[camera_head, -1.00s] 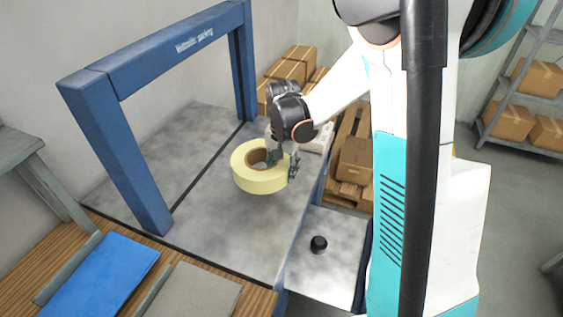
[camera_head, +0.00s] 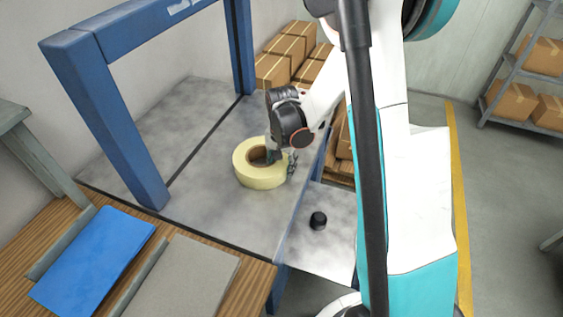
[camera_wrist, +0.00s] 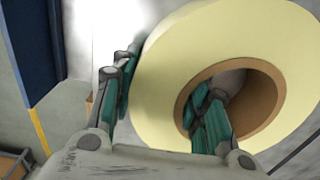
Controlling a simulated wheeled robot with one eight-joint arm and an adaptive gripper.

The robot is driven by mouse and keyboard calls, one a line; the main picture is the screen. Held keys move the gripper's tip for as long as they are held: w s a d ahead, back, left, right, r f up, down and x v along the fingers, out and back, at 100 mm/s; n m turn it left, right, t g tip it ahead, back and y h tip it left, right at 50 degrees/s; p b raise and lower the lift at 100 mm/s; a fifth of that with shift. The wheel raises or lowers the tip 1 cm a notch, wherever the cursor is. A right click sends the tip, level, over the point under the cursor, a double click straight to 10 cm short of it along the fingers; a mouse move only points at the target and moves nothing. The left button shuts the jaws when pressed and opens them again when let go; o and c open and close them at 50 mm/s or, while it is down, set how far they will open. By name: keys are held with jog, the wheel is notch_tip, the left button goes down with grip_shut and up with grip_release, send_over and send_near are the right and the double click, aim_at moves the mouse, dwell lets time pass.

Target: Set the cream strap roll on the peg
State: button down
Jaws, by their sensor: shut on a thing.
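The cream strap roll (camera_head: 257,177) has a brown cardboard core and is at the right part of the grey table top in the head view. My gripper (camera_head: 280,163) is shut on the roll's right wall, one finger inside the core and one outside. The wrist view shows the roll (camera_wrist: 190,55) close up, with my gripper (camera_wrist: 165,105) pinching its ring. Whether the roll touches the table top cannot be told. The peg (camera_head: 318,220), a short black stub, stands upright and bare on the lower grey shelf, to the right of and nearer than the roll.
A blue frame (camera_head: 105,120) arches over the table top (camera_head: 205,200). A wooden bench with a blue pad (camera_head: 95,262) and a grey pad (camera_head: 190,280) lies at the front left. Cartons (camera_head: 285,58) are stacked behind. The shelf around the peg is clear.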

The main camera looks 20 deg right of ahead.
jog(key=shift+f, duration=0.1)
jog(key=c, duration=0.9)
grip_release()
jog(key=shift+c, duration=0.2)
